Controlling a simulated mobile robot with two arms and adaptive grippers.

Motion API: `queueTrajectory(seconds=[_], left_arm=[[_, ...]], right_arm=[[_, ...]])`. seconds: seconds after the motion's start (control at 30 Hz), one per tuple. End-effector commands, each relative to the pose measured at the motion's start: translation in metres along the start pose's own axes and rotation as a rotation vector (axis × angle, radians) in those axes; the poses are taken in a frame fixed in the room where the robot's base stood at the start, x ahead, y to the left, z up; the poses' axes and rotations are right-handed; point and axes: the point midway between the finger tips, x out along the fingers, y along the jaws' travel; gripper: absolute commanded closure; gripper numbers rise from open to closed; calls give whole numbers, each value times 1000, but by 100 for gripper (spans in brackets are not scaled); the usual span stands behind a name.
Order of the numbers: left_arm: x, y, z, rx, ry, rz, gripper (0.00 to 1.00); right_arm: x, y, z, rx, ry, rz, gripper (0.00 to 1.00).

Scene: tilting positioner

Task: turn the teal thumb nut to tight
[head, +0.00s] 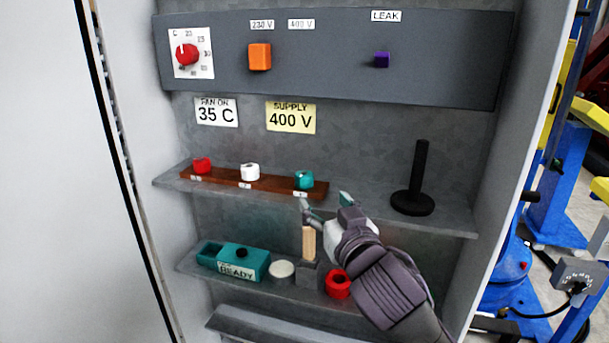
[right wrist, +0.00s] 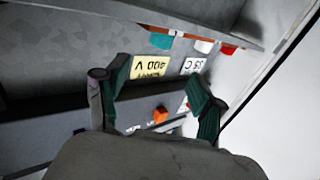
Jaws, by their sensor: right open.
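The teal thumb nut (head: 304,179) sits at the right end of a brown strip (head: 272,188) on the upper shelf, with a small label in front of it. It also shows in the right wrist view (right wrist: 161,41), beyond the fingers. My right gripper (head: 325,201) is open and empty, just in front of and to the right of the nut, apart from it. Its two spread fingers show in the right wrist view (right wrist: 158,82), with nothing between them. My left gripper is not in view.
A white nut (head: 250,171) and a red nut (head: 202,165) share the strip. A black post (head: 419,170) stands to the right on the shelf. The lower shelf holds a teal READY box (head: 243,261) and a red ring (head: 338,284). A switch panel (head: 330,60) is above.

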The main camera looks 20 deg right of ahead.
Motion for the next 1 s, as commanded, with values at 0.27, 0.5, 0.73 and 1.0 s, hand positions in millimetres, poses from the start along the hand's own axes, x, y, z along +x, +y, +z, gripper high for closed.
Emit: queueTrajectory(seconds=[0.27, 0.5, 0.73, 1.0], left_arm=[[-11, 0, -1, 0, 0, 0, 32], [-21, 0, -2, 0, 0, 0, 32], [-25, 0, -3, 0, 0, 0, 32], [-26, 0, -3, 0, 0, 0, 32]], right_arm=[[50, 1, -2, -2, -4, 3, 32], [99, 1, -1, -2, -4, 3, 32], [126, 0, 1, -2, -4, 2, 32], [132, 0, 2, -1, -4, 1, 32]])
